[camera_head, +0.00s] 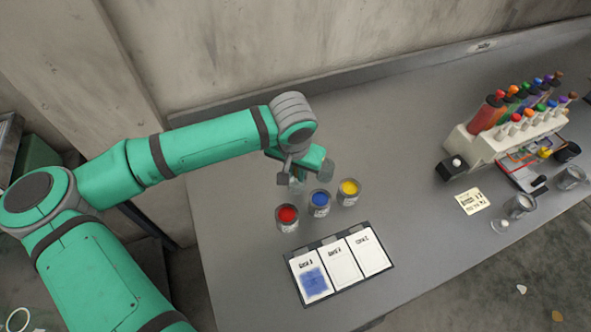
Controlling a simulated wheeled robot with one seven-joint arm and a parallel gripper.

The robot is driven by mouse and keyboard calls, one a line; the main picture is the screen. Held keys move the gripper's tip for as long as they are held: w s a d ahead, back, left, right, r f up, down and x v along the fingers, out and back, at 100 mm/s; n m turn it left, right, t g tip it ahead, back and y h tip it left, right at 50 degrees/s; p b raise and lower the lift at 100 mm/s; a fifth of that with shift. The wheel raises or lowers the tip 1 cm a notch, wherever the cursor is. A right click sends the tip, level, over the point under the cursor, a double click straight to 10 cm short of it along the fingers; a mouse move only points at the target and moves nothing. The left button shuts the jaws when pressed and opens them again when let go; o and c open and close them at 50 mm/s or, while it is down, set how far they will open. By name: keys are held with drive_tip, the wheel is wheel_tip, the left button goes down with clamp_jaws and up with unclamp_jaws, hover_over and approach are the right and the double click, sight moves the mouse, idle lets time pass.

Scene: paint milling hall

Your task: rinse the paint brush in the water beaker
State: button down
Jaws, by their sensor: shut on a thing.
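My gripper (297,180) hangs over the table, just behind the red and blue paint cans. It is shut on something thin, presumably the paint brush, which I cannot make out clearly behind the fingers. A clear glass vessel (327,171), which looks like the water beaker, stands close to the right of my gripper, partly hidden by it. I cannot tell whether the brush tip is inside any vessel or above it.
Open cans of red (287,217), blue (320,202) and yellow (348,191) paint stand in front of my gripper. A card board (341,262) has a blue patch on its left card. A rack of paint tubes (505,130) stands right. The table middle is clear.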

drive_tip(key=shift+w+a, duration=0.1)
drive_tip(key=shift+w, duration=0.05)
idle(0.5)
drive_tip(key=shift+w+a, duration=0.1)
drive_tip(key=shift+w, duration=0.15)
drive_tip(key=shift+s, duration=0.15)
idle(0.4)
drive_tip(key=shift+s+d, duration=0.2)
drive_tip(key=shift+s, duration=0.1)
drive_tip(key=shift+w+a, duration=0.1)
drive_tip(key=shift+w, duration=0.1)
idle(0.5)
drive_tip(key=shift+r, duration=0.15)
drive_tip(key=shift+r, duration=4.05)
